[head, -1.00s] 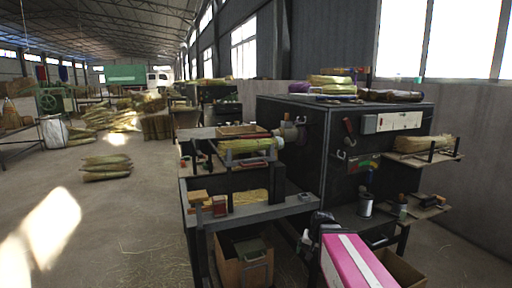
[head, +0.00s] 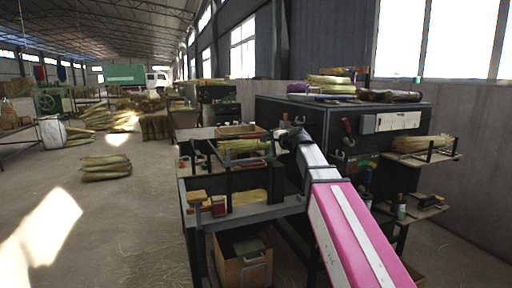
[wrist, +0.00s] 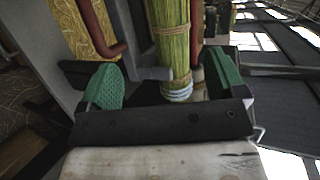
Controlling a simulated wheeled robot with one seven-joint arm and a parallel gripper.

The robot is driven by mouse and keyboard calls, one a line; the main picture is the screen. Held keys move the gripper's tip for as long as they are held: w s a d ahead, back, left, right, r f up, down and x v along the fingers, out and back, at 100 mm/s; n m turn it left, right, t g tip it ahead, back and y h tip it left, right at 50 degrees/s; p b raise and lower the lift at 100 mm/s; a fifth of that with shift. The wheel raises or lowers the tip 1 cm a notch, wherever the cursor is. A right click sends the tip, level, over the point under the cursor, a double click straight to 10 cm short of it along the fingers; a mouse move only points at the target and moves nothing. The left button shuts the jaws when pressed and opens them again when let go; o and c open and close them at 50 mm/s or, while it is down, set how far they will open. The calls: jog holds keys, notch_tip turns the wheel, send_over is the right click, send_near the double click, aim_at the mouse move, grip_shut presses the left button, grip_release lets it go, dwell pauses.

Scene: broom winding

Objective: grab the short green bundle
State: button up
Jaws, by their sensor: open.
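The green bundle (wrist: 172,40) is tied with twine and comes in from the top of the wrist view. It ends in a pale wrapped band. My gripper (wrist: 163,82) is open, with its green pads to the left and right of the bundle's end in the picture; I cannot tell if either pad touches it. In the head view, a greenish bundle (head: 243,146) lies in the rack on the bench. My gripper (head: 291,138) is at the rack's right end there, its fingers small and dark.
Red-brown hooked bars (wrist: 98,30) stand close by the bundle, with yellow straw (wrist: 80,25) at left. A dark cabinet (head: 345,115) stands right of the rack. A cardboard box (head: 240,268) sits below the bench (head: 250,211).

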aim_at(255, 145)
jog(key=x, duration=0.7)
jog(key=r+x, duration=0.1)
jog(key=x, duration=0.2)
jog(key=shift+w+a, duration=0.35)
jog(key=shift+a, duration=0.15)
jog(key=c, duration=1)
